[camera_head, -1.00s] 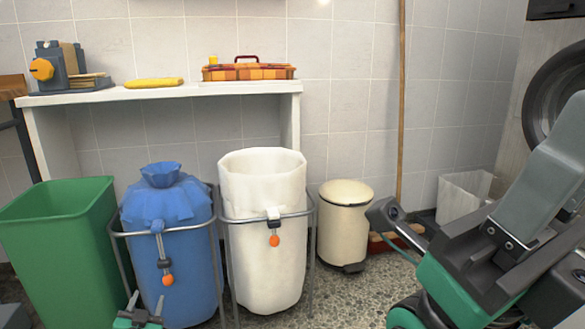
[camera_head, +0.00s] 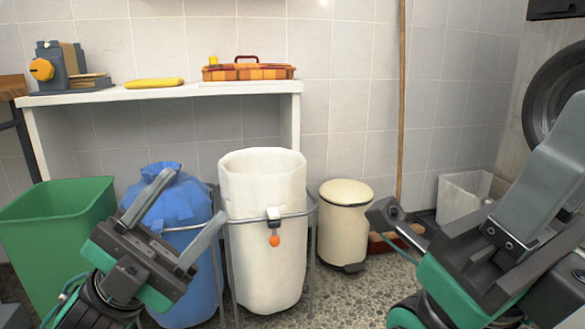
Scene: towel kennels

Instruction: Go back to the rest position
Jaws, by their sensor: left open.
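My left gripper (camera_head: 192,203) is now at the lower left of the head view, with its two grey fingers spread apart and nothing between them. It shows in front of the blue bag (camera_head: 188,200) and hides part of it and of its stand. My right gripper (camera_head: 490,225) is large and close at the right edge.
A green bin (camera_head: 60,210) is at left and a white bag in a metal stand (camera_head: 264,240) is in the middle. A cream pedal bin (camera_head: 344,225) stands beside it. A white shelf (camera_head: 160,92) holds an orange checked case (camera_head: 248,73) and a yellow cloth (camera_head: 154,83).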

